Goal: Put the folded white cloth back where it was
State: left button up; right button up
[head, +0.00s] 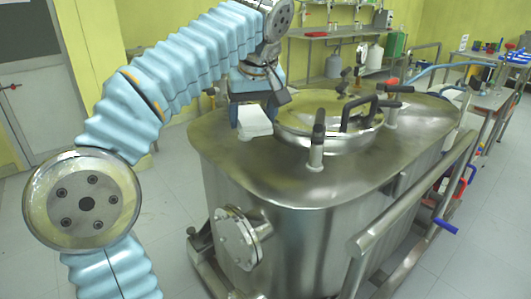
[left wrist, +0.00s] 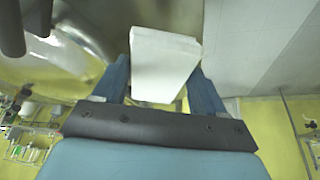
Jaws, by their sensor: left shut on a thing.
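The folded white cloth (head: 254,122) is at the left edge of the steel reactor's top (head: 235,155) in the head view, left of the round lid (head: 315,112). My left gripper (head: 252,110) is above it, pointing down, and is shut on the cloth. In the left wrist view the cloth (left wrist: 163,62) sits between the two blue fingers of the gripper (left wrist: 165,85). I cannot tell whether the cloth touches the metal top. My right gripper is not in view.
Black-handled clamps (head: 318,135) stand up around the lid. A metal rail (head: 420,195) runs along the reactor's right side. A bench (head: 335,33) stands at the back. The reactor top's front part is bare.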

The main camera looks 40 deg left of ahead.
aim_at(257, 125)
pick_arm(q)
notch_tip(257, 125, down, 10)
jog(key=shift+r+b, duration=0.25)
jog(key=shift+b, duration=0.9)
jog(key=shift+f, duration=0.1)
jog(key=o, duration=1)
jog(key=shift+r, duration=0.3)
jog(key=p+v, duration=0.2)
jog(key=v, duration=0.9)
jog(key=shift+r+p, duration=0.3)
jog(key=shift+r, duration=0.05)
